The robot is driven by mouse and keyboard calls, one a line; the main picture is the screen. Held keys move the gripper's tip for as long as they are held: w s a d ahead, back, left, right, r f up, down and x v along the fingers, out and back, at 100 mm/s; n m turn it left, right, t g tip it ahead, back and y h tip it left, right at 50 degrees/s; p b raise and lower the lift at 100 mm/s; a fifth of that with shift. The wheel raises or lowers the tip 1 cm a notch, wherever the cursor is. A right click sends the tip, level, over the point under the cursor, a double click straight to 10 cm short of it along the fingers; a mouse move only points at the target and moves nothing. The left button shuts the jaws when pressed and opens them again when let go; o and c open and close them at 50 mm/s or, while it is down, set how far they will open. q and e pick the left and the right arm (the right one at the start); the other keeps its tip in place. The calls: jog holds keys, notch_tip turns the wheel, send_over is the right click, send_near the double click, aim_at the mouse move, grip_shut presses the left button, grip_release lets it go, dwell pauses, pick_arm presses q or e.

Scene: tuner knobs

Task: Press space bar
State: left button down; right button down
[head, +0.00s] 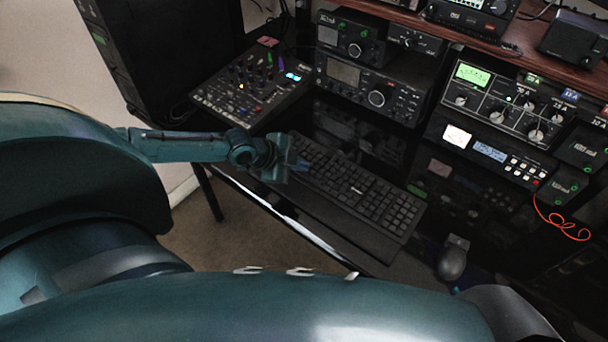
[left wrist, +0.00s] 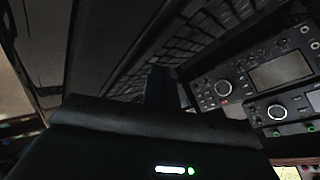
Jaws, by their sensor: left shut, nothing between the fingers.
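A black keyboard (head: 355,192) with a wrist rest lies along the front of the dark desk in the head view. My left gripper (head: 296,165) is over the keyboard's left end, and its fingers are shut with nothing between them. I cannot tell whether the fingertips touch the keys. The space bar is too dark to make out clearly. In the left wrist view the keyboard (left wrist: 200,35) runs across the top, and the shut fingers (left wrist: 160,88) stand in front of it. My right gripper is not in view.
A mixer (head: 250,85) stands behind the left gripper. Stacked radios (head: 370,90) and a tuner (head: 500,105) with knobs stand at the back. A mouse (head: 452,260) lies to the right of the keyboard. The desk's front edge (head: 310,232) runs below the keyboard.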

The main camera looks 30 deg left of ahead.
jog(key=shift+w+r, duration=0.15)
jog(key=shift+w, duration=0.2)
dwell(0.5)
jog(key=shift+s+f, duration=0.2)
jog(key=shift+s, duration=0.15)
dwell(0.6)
pick_arm(q)
jog(key=shift+f+b, duration=0.45)
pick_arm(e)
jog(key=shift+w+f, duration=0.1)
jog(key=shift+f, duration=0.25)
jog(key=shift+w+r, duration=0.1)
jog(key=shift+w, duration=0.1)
